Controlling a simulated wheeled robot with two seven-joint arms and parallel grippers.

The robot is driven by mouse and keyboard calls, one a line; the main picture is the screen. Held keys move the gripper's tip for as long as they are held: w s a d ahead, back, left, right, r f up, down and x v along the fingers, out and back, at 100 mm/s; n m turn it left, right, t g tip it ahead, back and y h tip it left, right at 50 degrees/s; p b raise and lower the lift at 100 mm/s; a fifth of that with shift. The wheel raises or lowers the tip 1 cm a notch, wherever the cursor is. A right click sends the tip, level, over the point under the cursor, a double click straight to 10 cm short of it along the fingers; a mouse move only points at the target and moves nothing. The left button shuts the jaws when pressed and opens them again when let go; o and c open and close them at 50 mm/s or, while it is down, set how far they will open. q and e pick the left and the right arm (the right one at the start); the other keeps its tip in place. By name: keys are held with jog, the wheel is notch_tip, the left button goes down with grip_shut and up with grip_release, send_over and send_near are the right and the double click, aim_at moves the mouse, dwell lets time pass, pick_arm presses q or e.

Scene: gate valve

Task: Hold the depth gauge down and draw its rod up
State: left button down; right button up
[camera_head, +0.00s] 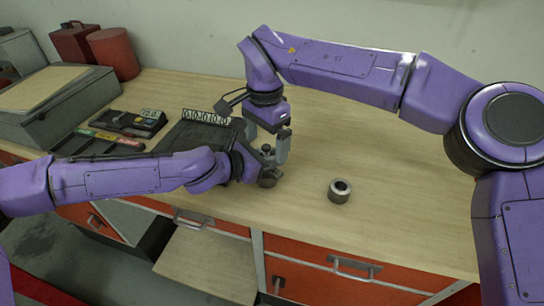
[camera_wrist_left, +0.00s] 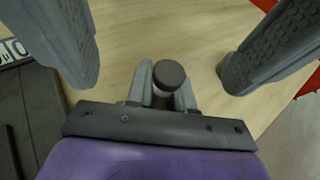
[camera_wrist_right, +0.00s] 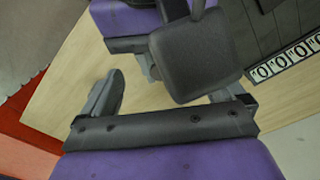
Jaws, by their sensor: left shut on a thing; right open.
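The depth gauge (camera_head: 268,181) stands on the wooden bench near its front edge, mostly covered by my grippers. Its dark round knob (camera_wrist_left: 169,75) shows in the left wrist view. My left gripper (camera_head: 260,171) reaches in from the left, low down, and is shut on the gauge, one finger on each side of it. My right gripper (camera_head: 267,147) points down from above, open, with its fingers on either side of the gauge's top and apart from the knob. In the right wrist view a dark square block hides the gauge and part of one finger.
A steel ring (camera_head: 340,191) stands on the bench to the right. A dark case with a row of number tags (camera_head: 206,117) lies behind my left arm. A digital instrument (camera_head: 135,122) and a grey box (camera_head: 55,100) stand at left.

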jog(key=shift+r, duration=3)
jog(key=shift+c, duration=0.4)
jog(key=shift+r, duration=0.4)
jog(key=c, duration=0.5)
jog(key=shift+m, duration=0.6)
notch_tip(320, 180, up, 5)
jog(key=shift+a+r, duration=0.1)
jog(key=shift+r, duration=0.05)
jog(key=c, duration=0.3)
notch_tip(320, 180, down, 12)
jog(key=shift+r, duration=0.2)
grip_shut()
